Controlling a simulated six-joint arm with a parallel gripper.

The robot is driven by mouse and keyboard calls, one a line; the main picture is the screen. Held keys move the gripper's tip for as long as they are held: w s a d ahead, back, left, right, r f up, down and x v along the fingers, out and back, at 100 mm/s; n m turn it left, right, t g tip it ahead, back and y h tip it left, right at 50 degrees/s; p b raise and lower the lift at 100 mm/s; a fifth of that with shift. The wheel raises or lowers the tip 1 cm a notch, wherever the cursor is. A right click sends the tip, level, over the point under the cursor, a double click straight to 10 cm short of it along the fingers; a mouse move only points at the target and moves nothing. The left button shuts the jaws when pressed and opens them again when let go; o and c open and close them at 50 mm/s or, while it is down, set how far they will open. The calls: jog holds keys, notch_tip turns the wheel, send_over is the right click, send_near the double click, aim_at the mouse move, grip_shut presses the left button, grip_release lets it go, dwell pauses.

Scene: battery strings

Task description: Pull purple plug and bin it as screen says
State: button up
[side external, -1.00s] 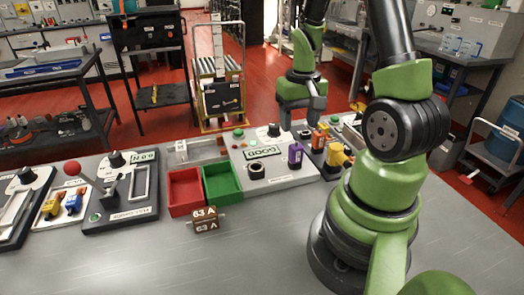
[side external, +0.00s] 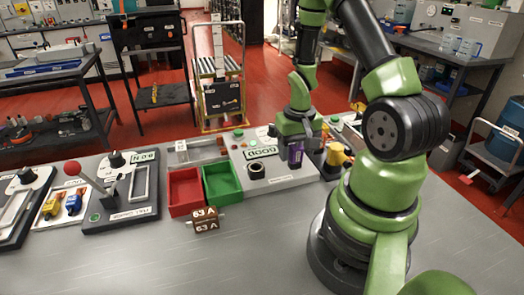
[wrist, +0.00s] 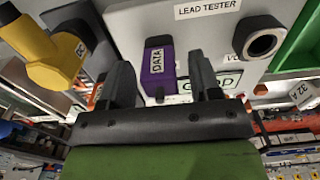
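The purple plug (side external: 296,156) stands upright in the lead tester panel (side external: 292,178) in the side view. In the wrist view the plug (wrist: 158,62) carries a DATA label. My gripper (side external: 298,140) is over the plug, pointing down. In the wrist view my gripper (wrist: 162,76) is open, with the plug between the lines of its two fingers and no visible finger contact. The tester screen (side external: 263,152) reads GOOD. The red bin (side external: 185,207) and the green bin (side external: 222,197) stand left of the tester and look empty.
A yellow plug (side external: 337,155) stands close to the right of the purple one. A black ring socket (side external: 256,171) is on the tester. A brown block (side external: 206,221) marked 63 A lies in front of the bins. The front bench is clear.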

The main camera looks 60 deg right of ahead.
aim_at(296, 146)
jog(key=c, duration=1)
jog(key=shift+r, duration=0.75)
jog(key=shift+r, duration=0.3)
jog(key=shift+r, duration=0.5)
jog(key=shift+r, duration=2.45)
